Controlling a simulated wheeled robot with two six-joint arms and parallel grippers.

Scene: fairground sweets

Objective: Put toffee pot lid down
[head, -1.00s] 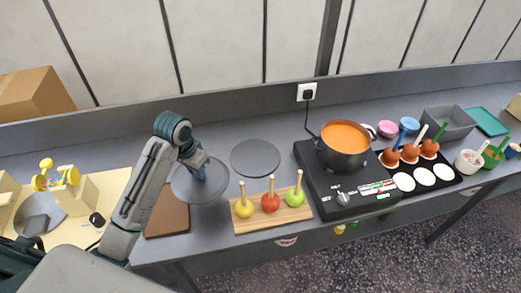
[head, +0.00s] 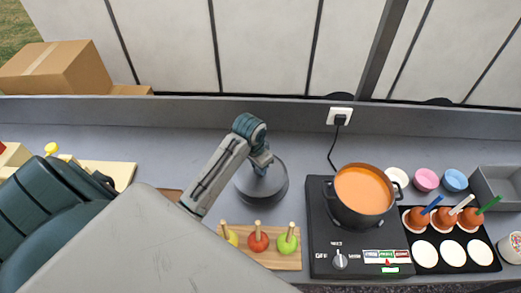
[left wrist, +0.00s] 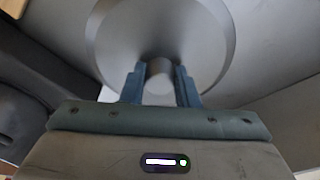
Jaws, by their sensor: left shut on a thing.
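My left gripper (head: 262,166) is shut on the knob of the grey round lid (head: 258,187). In the left wrist view the lid (left wrist: 160,25) spreads beyond the fingers (left wrist: 160,85), with the knob (left wrist: 160,70) between them. In the head view the lid covers most of the dark round mat on the counter. I cannot tell whether it touches the mat. The toffee pot (head: 360,197) stands uncovered on the black hob (head: 322,222), full of orange toffee. My right gripper is not in view.
A wooden board (head: 287,260) with apples on sticks lies in front of the lid. A black tray (head: 428,268) with toffee apples and white discs is right of the hob. Several small bowls (head: 426,180) stand behind it. The counter (head: 180,150) behind my left arm is clear.

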